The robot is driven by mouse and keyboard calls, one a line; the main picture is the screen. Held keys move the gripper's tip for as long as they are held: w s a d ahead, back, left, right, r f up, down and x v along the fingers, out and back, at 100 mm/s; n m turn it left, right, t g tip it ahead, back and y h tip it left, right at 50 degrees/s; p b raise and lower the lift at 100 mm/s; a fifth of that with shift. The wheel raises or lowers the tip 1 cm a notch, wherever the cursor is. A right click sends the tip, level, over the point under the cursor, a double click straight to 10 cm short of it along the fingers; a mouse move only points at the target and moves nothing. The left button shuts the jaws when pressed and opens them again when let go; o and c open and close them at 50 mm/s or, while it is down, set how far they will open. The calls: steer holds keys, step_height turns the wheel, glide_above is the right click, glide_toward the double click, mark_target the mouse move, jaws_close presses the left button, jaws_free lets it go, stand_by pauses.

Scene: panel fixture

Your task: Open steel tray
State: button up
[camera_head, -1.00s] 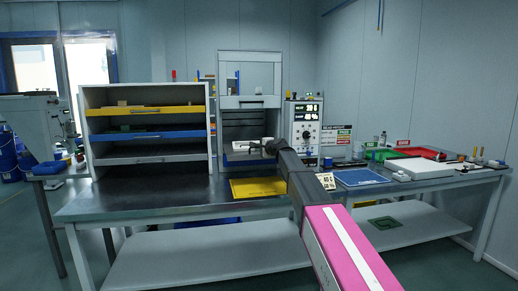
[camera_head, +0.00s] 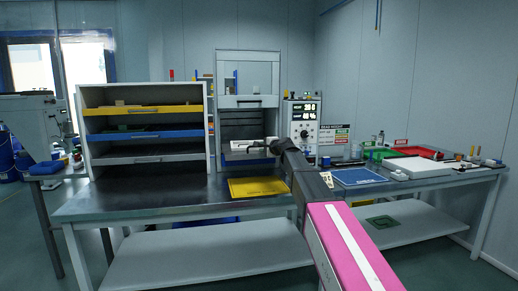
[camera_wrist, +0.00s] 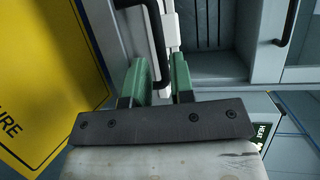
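The rack of trays (camera_head: 207,130) stands on the bench at left. Its lowest tray, the grey steel tray (camera_head: 165,154), has a dark handle at its front and sits below a blue tray and a yellow tray. It looks pushed in. My gripper (camera_head: 240,146) is to the right of the rack, in front of the grey cabinet. In the wrist view my gripper (camera_wrist: 163,72) shows two green fingers with a gap between them. A white bar (camera_wrist: 158,35) and a black handle lie beyond the fingers; I cannot tell whether they touch. The steel tray is not recognisable in the wrist view.
A grey cabinet (camera_head: 248,101) with a raised front stands behind my gripper. A control box (camera_head: 302,123) is right of it. A yellow mat (camera_head: 258,188) and blue mat (camera_head: 358,177) lie on the bench. The bench front left of the yellow mat is clear.

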steer(key=v, duration=0.6)
steer(key=shift+f, duration=0.1)
steer(key=s+d+f+n+g+h, duration=0.1)
steer(key=s+d+f+n+g, duration=0.3)
steer(key=f, duration=0.6)
steer(key=s+d+f+h, duration=0.2)
steer(key=s+f, duration=0.4)
steer(key=f, duration=0.3)
steer(key=s+d+f+n+g+h, duration=0.1)
steer(key=s+d+f+n+g, duration=0.3)
steer(key=f, duration=0.6)
steer(key=s+d+f+n+g+h, duration=0.1)
steer(key=s+d+f+g+h, duration=0.1)
steer(key=s+d+f, duration=0.3)
steer(key=s+d+f+n+g+h, duration=0.2)
steer(key=s+d+f+h, duration=0.2)
steer(key=s+f, duration=0.8)
steer(key=s+d, duration=0.1)
steer(key=s, duration=0.6)
steer(key=shift+d, duration=0.25)
